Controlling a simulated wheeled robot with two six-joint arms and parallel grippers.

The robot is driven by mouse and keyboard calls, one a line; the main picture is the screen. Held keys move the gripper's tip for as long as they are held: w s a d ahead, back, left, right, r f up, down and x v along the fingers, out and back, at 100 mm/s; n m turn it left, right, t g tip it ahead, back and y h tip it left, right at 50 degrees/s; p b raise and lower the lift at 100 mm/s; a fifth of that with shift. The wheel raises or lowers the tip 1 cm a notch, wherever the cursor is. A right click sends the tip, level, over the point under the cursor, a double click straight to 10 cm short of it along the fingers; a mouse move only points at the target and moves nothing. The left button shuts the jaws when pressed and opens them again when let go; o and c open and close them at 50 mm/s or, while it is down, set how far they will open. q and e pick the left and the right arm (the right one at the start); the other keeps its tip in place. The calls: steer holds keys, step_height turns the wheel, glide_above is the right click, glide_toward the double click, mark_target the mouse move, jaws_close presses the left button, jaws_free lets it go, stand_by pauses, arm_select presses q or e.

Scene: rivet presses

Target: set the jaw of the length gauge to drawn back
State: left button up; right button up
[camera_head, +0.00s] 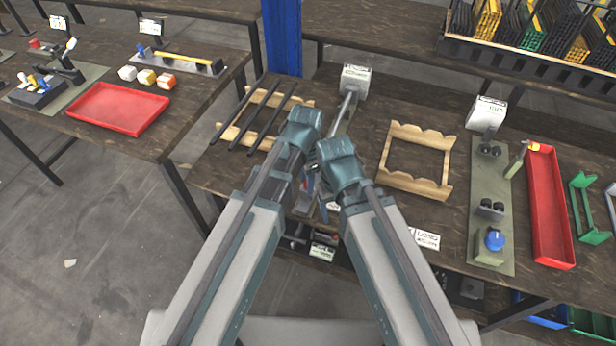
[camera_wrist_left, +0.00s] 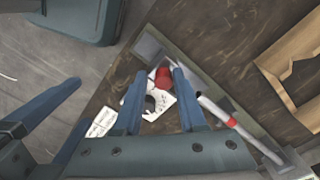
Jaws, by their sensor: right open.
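The length gauge shows in the left wrist view as a long silver bar (camera_wrist_left: 245,133) on a grey-green base strip, with a red band on the bar and a red knob (camera_wrist_left: 163,77) near its upper end. In the head view only the far part of the gauge (camera_head: 346,112) shows; my arms hide the rest. My left gripper (camera_wrist_left: 160,72) is open, its two blue fingers apart on either side of the red knob in the picture. Contact and the jaw's exact position cannot be told. My right gripper (camera_wrist_left: 80,103) is open and empty, left of the left gripper.
A wooden frame (camera_head: 384,160) lies right of the gauge, and dark rods on wooden rests (camera_head: 262,117) lie left. White cards (camera_wrist_left: 160,106) lie near the knob. A red tray (camera_head: 550,205) and a press strip (camera_head: 490,165) stand further right. My two arms are close together.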

arm_select(q)
steer(key=shift+o, duration=1.1)
steer(key=shift+r, duration=0.2)
step_height(320, 180, up, 14)
steer(key=p, duration=1.3)
steer(key=shift+f+p, duration=0.25)
steer(key=shift+p, duration=0.15)
steer(key=shift+a, duration=0.1)
